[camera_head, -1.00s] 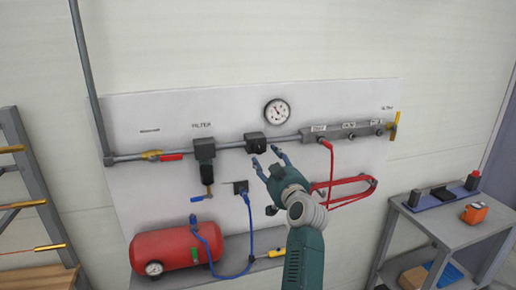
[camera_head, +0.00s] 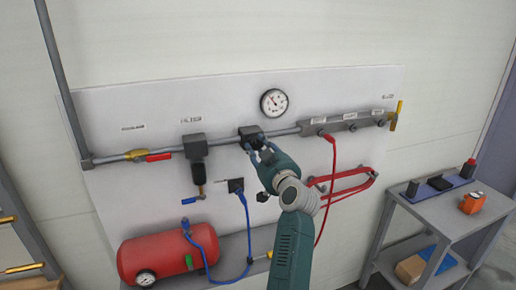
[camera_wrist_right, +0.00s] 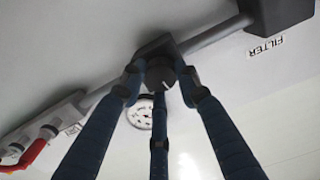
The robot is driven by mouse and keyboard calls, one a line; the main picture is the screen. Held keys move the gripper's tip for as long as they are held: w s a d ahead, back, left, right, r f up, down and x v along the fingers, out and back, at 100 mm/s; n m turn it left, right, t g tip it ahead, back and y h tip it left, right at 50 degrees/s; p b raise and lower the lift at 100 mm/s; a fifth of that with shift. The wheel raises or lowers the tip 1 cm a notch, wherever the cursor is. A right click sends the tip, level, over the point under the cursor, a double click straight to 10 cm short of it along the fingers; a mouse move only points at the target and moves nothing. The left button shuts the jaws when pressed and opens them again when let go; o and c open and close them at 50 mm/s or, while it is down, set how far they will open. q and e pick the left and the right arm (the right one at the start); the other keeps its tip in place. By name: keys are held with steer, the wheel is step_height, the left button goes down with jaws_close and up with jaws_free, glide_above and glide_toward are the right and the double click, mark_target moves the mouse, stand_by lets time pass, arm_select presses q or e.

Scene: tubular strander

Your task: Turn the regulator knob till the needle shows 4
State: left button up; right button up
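The regulator is a dark block (camera_head: 250,133) on the grey pipe, below the round white gauge (camera_head: 274,102). The gauge's needle seems to point to the upper left; its numbers are too small to read. In the right wrist view, the round dark knob (camera_wrist_right: 160,72) faces me, and the gauge (camera_wrist_right: 140,113) is partly hidden behind the fingers. My right gripper (camera_head: 257,148) is at the regulator's front. Its three fingers are spread around the knob, the tips close to its sides; I cannot tell whether they touch. My left gripper is out of view.
A filter (camera_head: 195,147) hangs left of the regulator, and a manifold (camera_head: 345,124) with a red hose (camera_head: 333,170) is at right. A red tank (camera_head: 165,258) stands below. A grey side table (camera_head: 440,219) stands at right.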

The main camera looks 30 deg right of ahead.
steer(key=shift+f, duration=0.1)
steer(key=c, duration=0.3)
steer(key=shift+c, duration=0.2)
steer(key=shift+m, duration=0.4)
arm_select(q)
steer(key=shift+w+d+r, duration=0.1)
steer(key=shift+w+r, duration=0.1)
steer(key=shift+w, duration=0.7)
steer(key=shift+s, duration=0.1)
arm_select(e)
steer(key=shift+f, duration=0.1)
steer(key=o, duration=1.2)
steer(key=shift+w, duration=0.1)
steer(key=shift+c, duration=0.2)
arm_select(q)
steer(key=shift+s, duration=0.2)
arm_select(e)
steer(key=v, duration=1.2)
